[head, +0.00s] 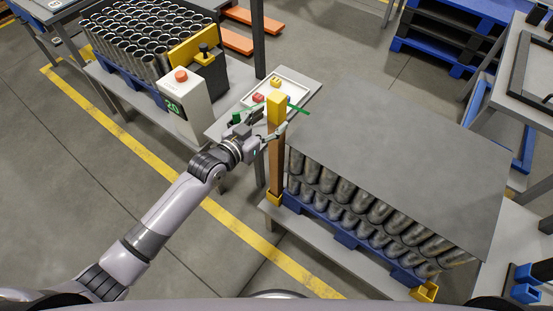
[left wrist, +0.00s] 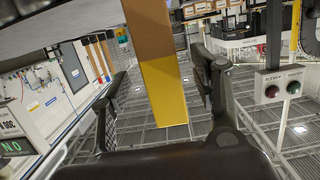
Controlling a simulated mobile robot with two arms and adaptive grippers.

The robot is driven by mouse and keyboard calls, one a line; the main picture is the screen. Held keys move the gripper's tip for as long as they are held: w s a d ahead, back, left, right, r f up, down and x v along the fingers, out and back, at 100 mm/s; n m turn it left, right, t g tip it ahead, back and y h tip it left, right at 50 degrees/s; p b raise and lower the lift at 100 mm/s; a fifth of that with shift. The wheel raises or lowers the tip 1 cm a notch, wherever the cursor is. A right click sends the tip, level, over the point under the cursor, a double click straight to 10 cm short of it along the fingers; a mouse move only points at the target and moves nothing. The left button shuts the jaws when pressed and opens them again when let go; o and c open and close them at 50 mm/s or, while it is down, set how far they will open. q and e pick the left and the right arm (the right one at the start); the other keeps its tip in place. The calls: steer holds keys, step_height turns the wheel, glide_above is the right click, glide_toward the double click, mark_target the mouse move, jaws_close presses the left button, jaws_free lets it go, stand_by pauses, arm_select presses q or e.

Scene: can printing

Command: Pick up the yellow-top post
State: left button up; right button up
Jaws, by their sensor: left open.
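The yellow-top post (head: 275,108) stands upright at the near-left corner of the pallet of cans, with a yellow top and a brown shaft below. My left gripper (head: 268,127) is at the post's upper part, its fingers open on either side. In the left wrist view the post (left wrist: 164,92) shows between the two spread fingers of the gripper (left wrist: 160,64), brown above and yellow below. I see a gap on both sides of it there. My right gripper is not in view.
A grey sheet (head: 400,145) covers the stacked cans on the blue pallet (head: 345,238). A white tray (head: 290,88) lies behind the post.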

arm_select(q)
steer(key=shift+x, duration=1.95)
jaws_close()
